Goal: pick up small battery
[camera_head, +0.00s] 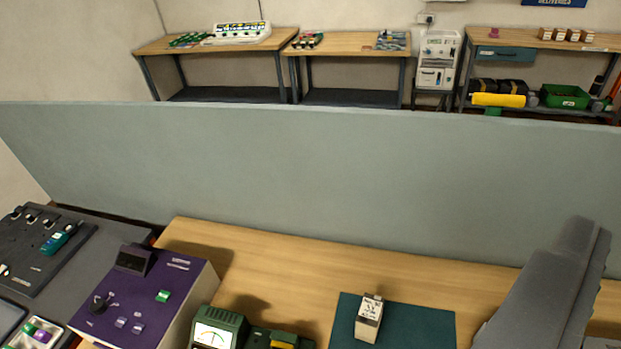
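A small upright block with a pale, printed top and a beige side, which looks like the small battery (369,318), stands on a dark green mat (425,328) on the near wooden bench. It is at the lower middle of the view, and nothing touches it. A grey angular part (550,290), seemingly part of my gripper, rises at the lower right, to the right of the mat and apart from the battery. Its fingertips cannot be made out, so whether it is open or shut does not show.
A purple console (140,300) and a green meter (217,328) stand left of the mat. A grey-green partition (330,180) runs behind the bench (290,275). Bench behind the mat is clear.

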